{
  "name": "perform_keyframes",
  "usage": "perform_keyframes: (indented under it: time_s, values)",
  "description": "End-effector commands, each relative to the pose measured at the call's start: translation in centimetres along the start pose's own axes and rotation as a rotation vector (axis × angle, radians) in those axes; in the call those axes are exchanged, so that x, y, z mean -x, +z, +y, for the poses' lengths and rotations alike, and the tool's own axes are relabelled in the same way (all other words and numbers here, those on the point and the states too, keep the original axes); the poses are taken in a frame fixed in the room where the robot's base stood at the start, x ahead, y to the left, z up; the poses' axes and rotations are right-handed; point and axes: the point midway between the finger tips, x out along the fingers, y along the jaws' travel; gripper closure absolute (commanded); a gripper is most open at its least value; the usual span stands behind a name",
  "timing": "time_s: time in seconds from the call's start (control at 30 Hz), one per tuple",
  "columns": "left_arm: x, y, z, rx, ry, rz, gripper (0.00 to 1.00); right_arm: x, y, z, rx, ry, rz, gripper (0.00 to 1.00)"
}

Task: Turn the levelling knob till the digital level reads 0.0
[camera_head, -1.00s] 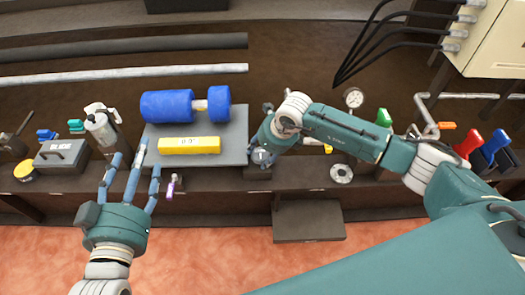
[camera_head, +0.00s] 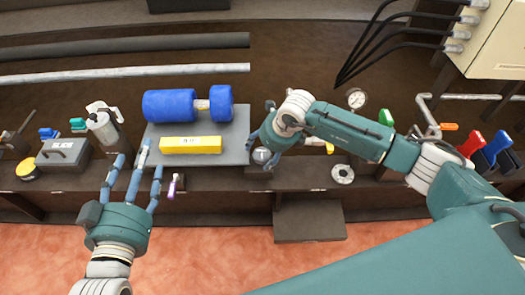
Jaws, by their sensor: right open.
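The yellow digital level (camera_head: 176,146) lies on a grey plate (camera_head: 238,122), in front of a blue roller (camera_head: 168,105). Its display is too small to read. A silver round knob (camera_head: 262,156) shows at the plate's right edge, partly hidden by my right gripper (camera_head: 260,146). That gripper is open, with its fingers around or beside the knob; I cannot tell whether they touch it. My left gripper (camera_head: 136,172) is open and empty, its fingers spread at the plate's front left corner.
A silver canister (camera_head: 104,130), a grey box (camera_head: 64,153) and a yellow-and-black round item (camera_head: 27,171) stand at the left. A pressure gauge (camera_head: 357,98) and coloured clamps (camera_head: 497,148) are at the right. Pipes (camera_head: 125,73) lie behind. A brown step (camera_head: 310,222) juts out in front.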

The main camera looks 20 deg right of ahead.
Motion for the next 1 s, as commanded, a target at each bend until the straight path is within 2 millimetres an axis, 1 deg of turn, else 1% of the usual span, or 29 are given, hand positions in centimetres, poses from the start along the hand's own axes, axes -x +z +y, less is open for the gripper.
perform_keyframes:
  time_s: [0.3, 0.4, 0.5, 0.6, 0.7, 1.0]
  values:
    - [0.0, 0.0, 0.0, 0.000, 0.000, 0.000, 0.37, 6.5, 0.2, -0.1, 0.002, -0.003, -0.005, 0.35]
    - [0.0, 0.0, 0.0, 0.000, 0.000, 0.000, 0.37, 8.4, 0.3, -0.1, 0.003, -0.003, -0.007, 0.35]
    - [0.0, 0.0, 0.0, 0.000, 0.000, 0.000, 0.37, 9.8, 0.3, 0.0, 0.002, -0.003, -0.006, 0.35]
    - [0.0, 0.0, 0.0, 0.000, 0.000, 0.000, 0.37, 10.7, 0.3, 0.0, 0.002, -0.001, -0.006, 0.35]
    - [0.0, 0.0, 0.0, 0.000, 0.000, 0.000, 0.37, 11.2, 0.3, 0.0, 0.002, -0.001, -0.005, 0.35]
    - [0.0, 0.0, 0.0, 0.000, 0.000, 0.000, 0.37, 11.2, 0.3, 0.0, 0.001, -0.001, -0.005, 0.35]
